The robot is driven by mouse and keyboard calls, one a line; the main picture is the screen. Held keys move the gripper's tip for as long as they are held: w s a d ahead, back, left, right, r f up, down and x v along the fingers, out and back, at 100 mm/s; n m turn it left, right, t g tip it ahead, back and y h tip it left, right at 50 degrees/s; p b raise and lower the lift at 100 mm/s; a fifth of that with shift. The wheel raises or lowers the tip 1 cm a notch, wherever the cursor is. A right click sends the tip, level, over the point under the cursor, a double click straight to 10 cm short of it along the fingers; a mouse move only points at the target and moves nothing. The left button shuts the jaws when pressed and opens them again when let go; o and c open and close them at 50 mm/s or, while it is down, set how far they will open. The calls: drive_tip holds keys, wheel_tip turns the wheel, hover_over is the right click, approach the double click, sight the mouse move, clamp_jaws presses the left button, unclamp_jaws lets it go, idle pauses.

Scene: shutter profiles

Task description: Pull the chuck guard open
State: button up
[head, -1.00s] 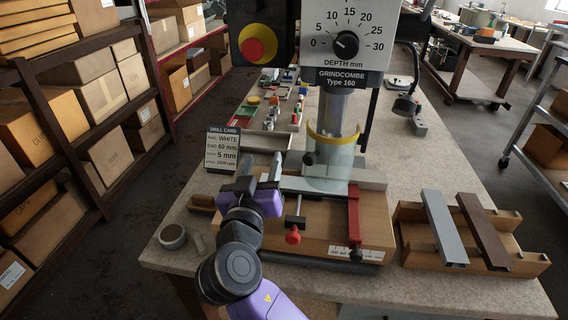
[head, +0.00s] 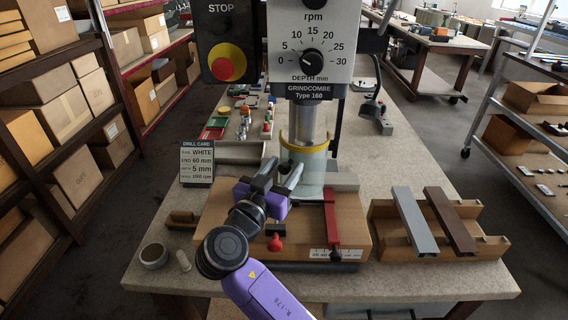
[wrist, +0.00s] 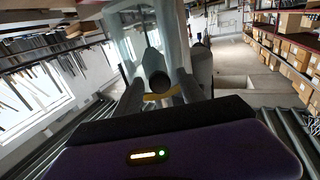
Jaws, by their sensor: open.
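The chuck guard (head: 312,168) is a clear curved shield with a yellow band at its top, standing around the drill spindle in the head view. It also shows as a clear pane (wrist: 126,36) in the wrist view. My gripper (head: 282,172) is at the guard's left front, its grey fingers apart. In the wrist view my gripper (wrist: 158,92) has a dark round knob (wrist: 158,82) between its fingers, with a yellow strip just below it. I cannot tell whether the fingers touch the knob. In the head view the fingers hide the knob.
A wooden base (head: 345,235) with a red clamp bar (head: 331,218) lies below the guard. A drill card (head: 196,162) stands at left. A wooden rack (head: 465,240) with grey and brown profiles is at right. A red-tipped handle (head: 275,242) is close below my gripper.

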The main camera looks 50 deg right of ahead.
drive_tip(key=shift+d, duration=0.3)
clamp_jaws()
drive_tip(key=shift+w, duration=0.1)
idle(1.2)
